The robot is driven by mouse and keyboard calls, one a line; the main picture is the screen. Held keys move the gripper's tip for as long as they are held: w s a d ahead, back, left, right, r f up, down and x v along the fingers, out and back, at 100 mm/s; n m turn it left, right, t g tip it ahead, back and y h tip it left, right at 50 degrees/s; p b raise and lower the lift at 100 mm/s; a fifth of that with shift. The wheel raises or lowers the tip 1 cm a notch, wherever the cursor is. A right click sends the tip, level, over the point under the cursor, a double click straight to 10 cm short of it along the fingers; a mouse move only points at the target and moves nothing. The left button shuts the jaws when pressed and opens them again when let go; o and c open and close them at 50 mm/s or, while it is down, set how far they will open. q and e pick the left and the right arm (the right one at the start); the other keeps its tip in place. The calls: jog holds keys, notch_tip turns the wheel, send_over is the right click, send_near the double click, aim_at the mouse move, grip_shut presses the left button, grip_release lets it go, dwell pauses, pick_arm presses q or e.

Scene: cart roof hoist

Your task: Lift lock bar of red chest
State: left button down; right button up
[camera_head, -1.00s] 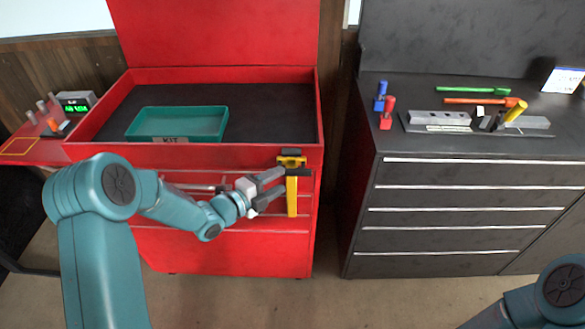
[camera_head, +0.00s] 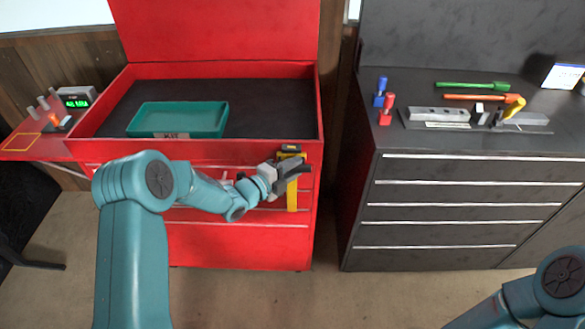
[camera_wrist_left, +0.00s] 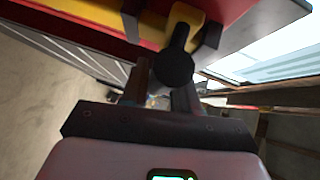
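The red chest (camera_head: 240,246) stands at the left with its lid up. Its lock bar (camera_head: 292,198) is a yellow upright strip on the front, near the right corner, below a black and yellow bracket (camera_head: 290,150). My left gripper (camera_head: 302,168) is in front of the bar's upper part and hides some of it. In the left wrist view, a dark round knob (camera_wrist_left: 174,70) on a yellow part (camera_wrist_left: 187,20) lies just ahead of the fingers (camera_wrist_left: 163,92), which stand apart. I cannot tell whether they touch it. My right gripper is out of view.
A green-teal kit tray (camera_head: 178,134) lies inside the chest. A dark cabinet (camera_head: 455,205) with tools on top stands to the right, across a narrow gap. A red side shelf (camera_head: 35,147) with a small display (camera_head: 77,97) is at the left.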

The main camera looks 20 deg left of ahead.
pick_arm(q)
jog(key=shift+w+r, duration=0.1)
jog(key=shift+r, duration=0.4)
notch_tip(320, 180, up, 23)
jog(key=p, duration=0.4)
jog(key=shift+a, duration=0.1)
jog(key=c, duration=0.9)
grip_release()
jog(key=shift+c, duration=0.2)
jog(key=shift+f, duration=0.1)
